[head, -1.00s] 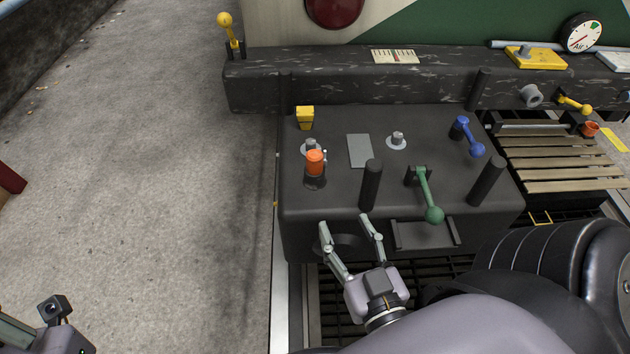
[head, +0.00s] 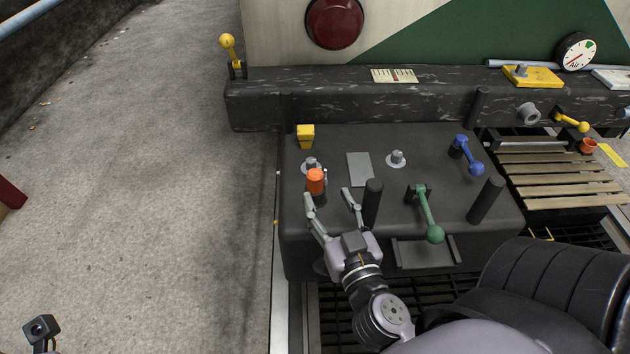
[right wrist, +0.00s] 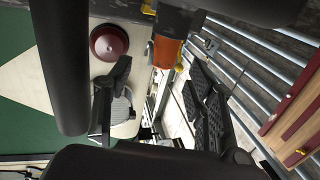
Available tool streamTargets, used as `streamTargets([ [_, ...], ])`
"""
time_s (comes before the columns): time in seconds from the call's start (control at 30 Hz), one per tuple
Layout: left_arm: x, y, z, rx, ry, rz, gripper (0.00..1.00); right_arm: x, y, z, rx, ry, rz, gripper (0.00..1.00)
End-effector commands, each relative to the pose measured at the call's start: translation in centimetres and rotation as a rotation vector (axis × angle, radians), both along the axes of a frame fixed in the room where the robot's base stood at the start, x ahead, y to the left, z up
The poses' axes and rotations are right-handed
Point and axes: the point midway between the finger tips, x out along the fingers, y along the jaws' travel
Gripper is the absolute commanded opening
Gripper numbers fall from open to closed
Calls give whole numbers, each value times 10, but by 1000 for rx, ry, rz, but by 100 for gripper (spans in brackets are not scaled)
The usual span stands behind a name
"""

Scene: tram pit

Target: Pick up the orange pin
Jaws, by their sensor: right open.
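The orange pin (head: 316,181) stands upright in a dark socket near the left side of the black console (head: 430,150). In the head view my right gripper (head: 330,199) is open and empty, just in front of the pin, with one finger on each side of its line. The pin also shows in the right wrist view (right wrist: 172,48), ahead of the spread fingers (right wrist: 160,100) and above the middle between them. The fingers do not appear to touch it. My left gripper (head: 40,335) shows only partly in the lower left corner; its fingers cannot be made out.
A black post (head: 372,203) stands close to the right of my right gripper. A green lever (head: 428,212), a blue lever (head: 467,155) and a second post (head: 487,198) are farther right. A yellow block (head: 306,136) is behind the pin. Clear floor (head: 150,190) lies to the left.

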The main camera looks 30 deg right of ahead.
Motion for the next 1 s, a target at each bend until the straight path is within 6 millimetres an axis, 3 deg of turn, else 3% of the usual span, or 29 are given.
streamTargets([
  [0.1,-1,0,8,0,5,-1,0,16,-4,3,-3,-2,2,51],
  [0.37,0,0,10,-1,13,0,0,33,-8,3,-2,-2,2,51],
  [0.63,1,0,17,2,18,0,0,69,-14,3,-2,0,1,51],
  [1.0,4,-1,17,8,29,1,0,75,-16,2,1,2,0,48],
])
